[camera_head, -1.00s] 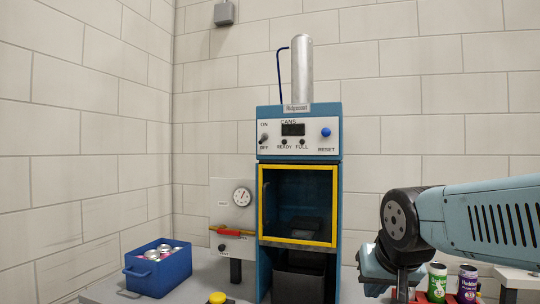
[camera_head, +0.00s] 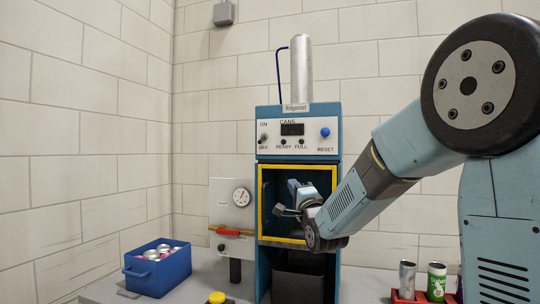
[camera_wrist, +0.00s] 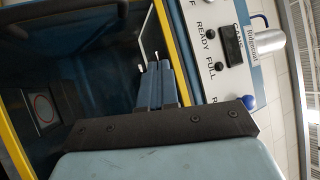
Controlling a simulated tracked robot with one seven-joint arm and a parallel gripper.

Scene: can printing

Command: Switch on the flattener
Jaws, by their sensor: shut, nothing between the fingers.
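The flattener (camera_head: 264,184) is a blue machine with a yellow-framed opening and a white control panel (camera_head: 298,128). At the panel's left is a small ON/OFF switch (camera_head: 264,138), between the ON label above and the OFF label below; its lever is too small to read surely. My gripper (camera_head: 291,184) is shut and empty, in front of the opening in the head view, below and right of the switch. The wrist view shows its fingertips (camera_wrist: 147,66) close together, with the panel (camera_wrist: 205,45) to the right; the switch itself is not visible there.
A blue reset button (camera_head: 325,132) is at the panel's right. A gauge panel (camera_head: 230,212) with a red handle stands left of the machine. A blue crate (camera_head: 157,272) of cans and a yellow button (camera_head: 216,298) are at front left. Cans (camera_head: 437,282) stand in a red holder at right.

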